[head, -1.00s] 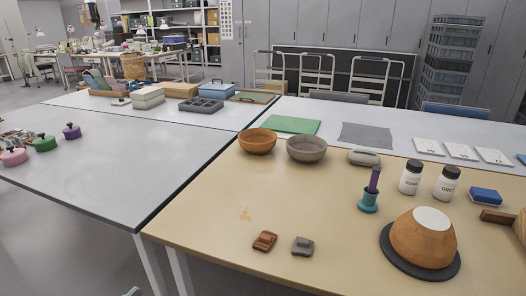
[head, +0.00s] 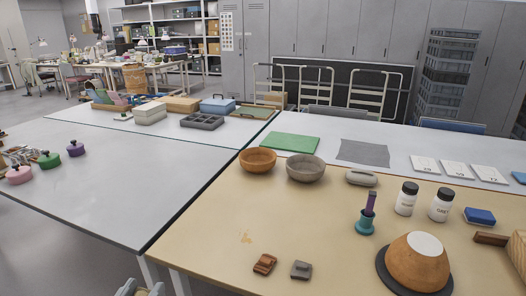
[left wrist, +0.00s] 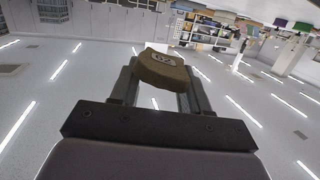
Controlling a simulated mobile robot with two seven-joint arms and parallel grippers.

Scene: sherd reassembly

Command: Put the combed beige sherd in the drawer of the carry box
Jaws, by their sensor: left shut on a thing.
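My left gripper (head: 140,289) just enters at the bottom edge of the head view, in front of the tables. In the left wrist view my left gripper (left wrist: 158,82) is shut on a brownish-beige sherd (left wrist: 161,68). The sherd has a small pale label with dark marks; combing cannot be made out. A blue box with a handle on top (head: 217,105) stands at the back of the grey tables; it may be the carry box, but no drawer shows. My right gripper is not in view.
On the tan table are an orange bowl (head: 258,160), a grey bowl (head: 305,167), small brown (head: 265,263) and grey (head: 301,270) pieces and an upturned bowl (head: 416,264). A compartment tray (head: 203,122) lies before the blue box. The grey table's middle (head: 150,175) is clear.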

